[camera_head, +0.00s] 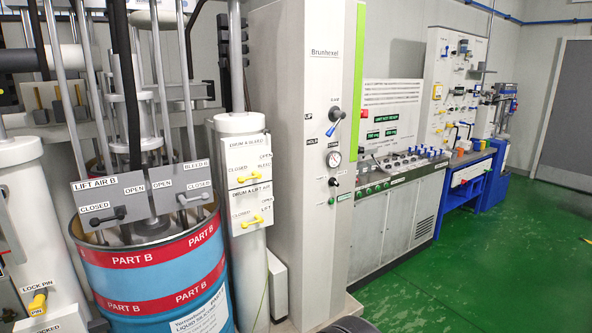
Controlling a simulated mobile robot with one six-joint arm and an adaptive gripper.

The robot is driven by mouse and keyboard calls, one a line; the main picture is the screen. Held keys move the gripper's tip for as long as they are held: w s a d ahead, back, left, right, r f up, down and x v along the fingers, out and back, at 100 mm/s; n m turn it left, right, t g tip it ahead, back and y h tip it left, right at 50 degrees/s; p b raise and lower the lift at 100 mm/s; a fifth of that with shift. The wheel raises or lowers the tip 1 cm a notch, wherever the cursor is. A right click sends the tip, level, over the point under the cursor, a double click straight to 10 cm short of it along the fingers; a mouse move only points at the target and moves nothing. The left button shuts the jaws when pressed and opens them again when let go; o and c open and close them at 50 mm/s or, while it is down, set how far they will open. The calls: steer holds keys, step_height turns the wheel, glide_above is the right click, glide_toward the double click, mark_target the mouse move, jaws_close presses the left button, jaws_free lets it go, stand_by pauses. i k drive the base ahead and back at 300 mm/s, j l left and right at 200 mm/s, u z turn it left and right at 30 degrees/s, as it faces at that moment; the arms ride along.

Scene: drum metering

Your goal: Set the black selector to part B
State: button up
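A small black knob (333,181) sits on the front of the tall grey Brunhexel column (300,170), just below a round pressure gauge (333,159). Its labels are too small to read, so I cannot tell whether it is the selector or which way it points. A blue-tipped lever (335,116) is higher on the same face, with labels UP and HOLD to its left. The blue and red drum marked PART B (160,270) stands at the left. My gripper is not in view.
A LIFT AIR B plate (110,190) with a black handle is above the drum. Yellow drum A valve handles (250,178) are beside it. A control desk (400,185) and a blue bench (465,190) run to the back right. Green floor (480,275) is open at the right.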

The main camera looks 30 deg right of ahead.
mark_target(332, 181)
steer(key=z, duration=1.25)
